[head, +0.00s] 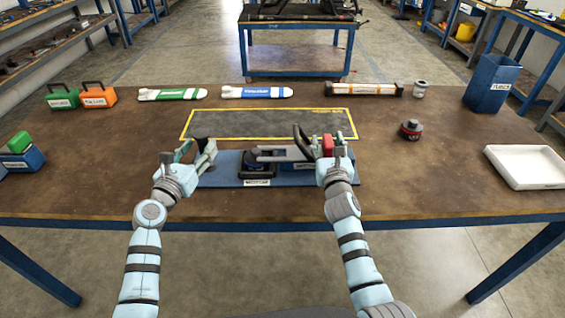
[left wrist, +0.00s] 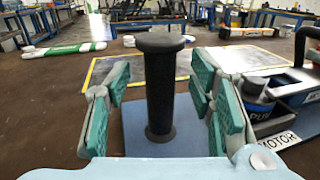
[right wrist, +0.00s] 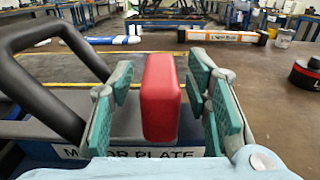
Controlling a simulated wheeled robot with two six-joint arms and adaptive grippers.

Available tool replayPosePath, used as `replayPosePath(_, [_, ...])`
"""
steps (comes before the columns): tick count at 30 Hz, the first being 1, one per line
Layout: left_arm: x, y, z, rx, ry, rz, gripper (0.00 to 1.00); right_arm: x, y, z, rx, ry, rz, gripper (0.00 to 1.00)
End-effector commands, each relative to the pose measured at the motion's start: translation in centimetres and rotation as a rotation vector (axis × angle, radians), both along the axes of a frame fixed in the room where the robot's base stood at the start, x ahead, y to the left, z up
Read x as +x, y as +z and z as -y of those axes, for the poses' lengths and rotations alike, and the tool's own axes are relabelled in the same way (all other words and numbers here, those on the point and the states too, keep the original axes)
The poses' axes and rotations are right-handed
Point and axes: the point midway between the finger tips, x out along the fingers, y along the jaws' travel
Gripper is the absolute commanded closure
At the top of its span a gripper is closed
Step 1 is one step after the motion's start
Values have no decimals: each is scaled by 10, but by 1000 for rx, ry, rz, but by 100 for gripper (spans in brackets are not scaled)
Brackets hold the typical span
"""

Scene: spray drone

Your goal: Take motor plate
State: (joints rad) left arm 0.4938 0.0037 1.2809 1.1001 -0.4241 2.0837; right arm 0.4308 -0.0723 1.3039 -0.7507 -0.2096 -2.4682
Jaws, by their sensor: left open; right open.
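The blue motor plate (head: 226,168) lies near the table's front, and part of its label shows in the right wrist view. In the left wrist view, a dark upright post (left wrist: 162,90) stands on the blue board (left wrist: 140,130). My left gripper (head: 205,150) is open, with the post between its fingers and gaps on both sides. In the right wrist view, a red block (right wrist: 161,98) stands between the fingers of my open right gripper (right wrist: 160,100); gaps show beside it. My right gripper (head: 318,148) partly hides the block in the head view.
A dark holder with a blue round part (head: 255,163) sits on the plate between my grippers. A yellow-bordered mat (head: 268,123) lies behind. A red-and-black round part (head: 410,130) and white tray (head: 527,165) are at right. Green and blue tubes lie farther back.

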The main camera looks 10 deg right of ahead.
Motion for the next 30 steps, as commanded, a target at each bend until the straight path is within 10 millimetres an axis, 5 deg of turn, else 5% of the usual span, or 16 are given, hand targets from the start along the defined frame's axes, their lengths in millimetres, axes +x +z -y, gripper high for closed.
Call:
replayPosePath(6, [23,0,9,-1,-1,1,51,24,0,3,-3,-2,-1,56])
replayPosePath(16, [25,0,10,0,0,0,51,27,0,3,0,-1,-1,56])
replayPosePath(24, [25,0,10,0,1,0,94,27,-1,3,0,-1,-1,99])
replayPosePath(30, [25,0,9,0,1,0,100,27,-1,4,-1,-2,-2,100])
